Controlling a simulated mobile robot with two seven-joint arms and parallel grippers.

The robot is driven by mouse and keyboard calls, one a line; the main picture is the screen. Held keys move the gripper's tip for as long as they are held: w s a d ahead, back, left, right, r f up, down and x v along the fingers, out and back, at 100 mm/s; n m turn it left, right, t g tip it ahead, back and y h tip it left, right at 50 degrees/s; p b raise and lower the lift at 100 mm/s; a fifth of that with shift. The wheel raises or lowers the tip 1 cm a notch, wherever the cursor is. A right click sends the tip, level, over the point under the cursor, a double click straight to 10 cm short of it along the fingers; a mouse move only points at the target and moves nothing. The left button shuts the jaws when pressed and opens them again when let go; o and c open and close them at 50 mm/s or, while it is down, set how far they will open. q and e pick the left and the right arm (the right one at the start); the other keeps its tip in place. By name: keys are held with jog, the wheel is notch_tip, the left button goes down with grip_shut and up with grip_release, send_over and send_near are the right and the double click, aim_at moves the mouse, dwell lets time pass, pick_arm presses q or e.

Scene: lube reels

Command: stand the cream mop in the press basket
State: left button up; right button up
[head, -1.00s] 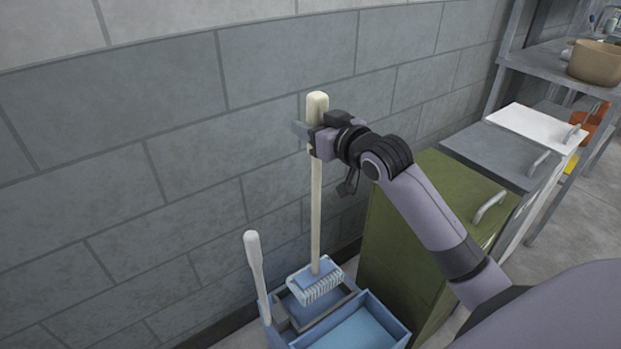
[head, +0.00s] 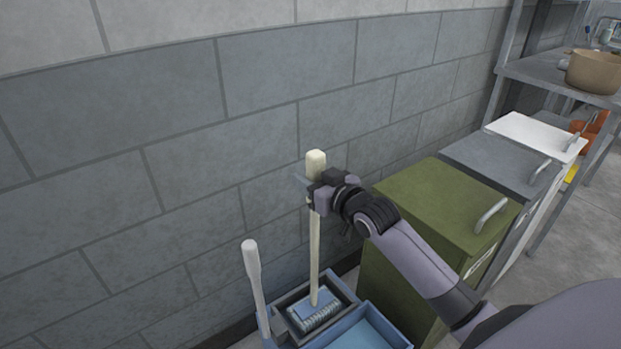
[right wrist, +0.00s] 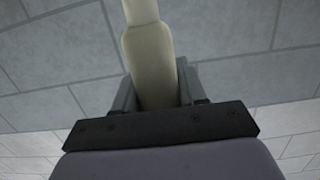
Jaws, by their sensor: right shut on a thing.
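The cream mop (head: 314,250) stands nearly upright in the head view, with a cream handle and a blue head with a pale fringe (head: 316,311). My right gripper (head: 312,192) is shut on the handle near its top. The handle also fills the middle of the right wrist view (right wrist: 152,60), between the fingers. The mop head is inside the rim of the press basket (head: 285,302), a grey-edged frame on the blue bucket (head: 400,325). I cannot tell whether the mop head rests on the basket floor. My left gripper is not in view.
The press's white lever (head: 254,275) stands up left of the mop. A grey block wall (head: 180,200) is close behind. An olive bin (head: 440,205) stands close on the right, then grey (head: 500,160) and white bins (head: 535,132). A shelf holds a tan pot (head: 592,72).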

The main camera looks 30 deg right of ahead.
jog(key=o, duration=0.7)
jog(key=shift+f, duration=0.2)
jog(key=o, duration=0.5)
jog(key=shift+c, duration=0.2)
jog(key=shift+r, duration=0.1)
